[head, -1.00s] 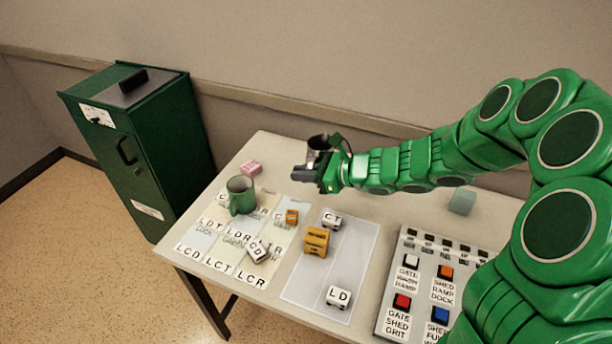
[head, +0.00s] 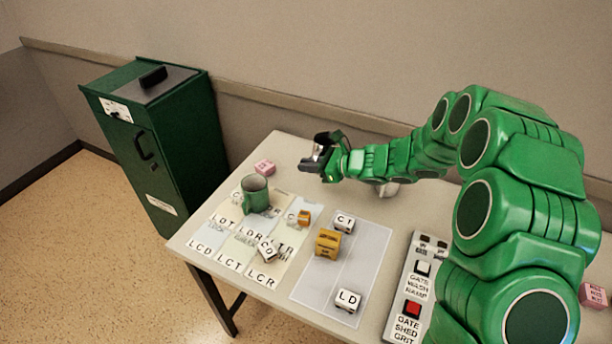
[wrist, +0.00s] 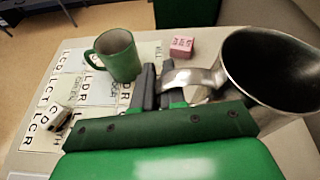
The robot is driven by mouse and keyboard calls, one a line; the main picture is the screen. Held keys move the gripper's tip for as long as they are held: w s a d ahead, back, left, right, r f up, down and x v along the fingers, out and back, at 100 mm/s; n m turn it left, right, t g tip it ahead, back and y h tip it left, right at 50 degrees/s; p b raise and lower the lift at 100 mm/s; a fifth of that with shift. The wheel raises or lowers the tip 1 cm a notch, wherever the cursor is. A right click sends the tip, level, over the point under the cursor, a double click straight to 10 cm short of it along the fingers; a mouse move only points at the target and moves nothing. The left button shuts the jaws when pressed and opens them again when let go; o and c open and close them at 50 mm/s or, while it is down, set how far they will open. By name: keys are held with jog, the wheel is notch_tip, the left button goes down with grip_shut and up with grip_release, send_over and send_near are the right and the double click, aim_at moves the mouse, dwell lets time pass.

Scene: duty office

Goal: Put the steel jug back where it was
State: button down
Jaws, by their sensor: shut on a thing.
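The steel jug (head: 327,149) is at the table's back edge area in the head view, mostly hidden by my gripper. In the wrist view the jug (wrist: 262,85) shows large at the right, its wide dark mouth visible and its handle toward my fingers. My gripper (head: 311,167) is shut on the jug's handle; its dark fingers also show in the wrist view (wrist: 156,85). I cannot tell whether the jug's base touches the table. A green mug (head: 256,197) stands apart from the jug, to its left on the lettered sheet.
The table (head: 288,147) carries a pink block (head: 264,168), a yellow block (head: 327,243), white lettered blocks including one marked LD (head: 347,300), and a button panel (head: 412,300). A green cabinet (head: 160,150) stands left. Bare tabletop lies around the jug.

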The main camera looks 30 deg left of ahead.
jog(key=shift+w+a+f, duration=0.4)
jog(key=shift+w+f, duration=0.15)
jog(key=shift+f, duration=0.25)
jog(key=shift+w+a+f, duration=0.45)
jog(key=shift+w+f, duration=0.05)
jog(key=shift+f, duration=0.35)
jog(key=shift+w+a+f, duration=0.4)
jog(key=shift+w+f, duration=0.15)
jog(key=shift+f, duration=1.7)
jog(key=c, duration=1.2)
grip_release()
jog(key=shift+f, duration=0.1)
jog(key=v, duration=1.2)
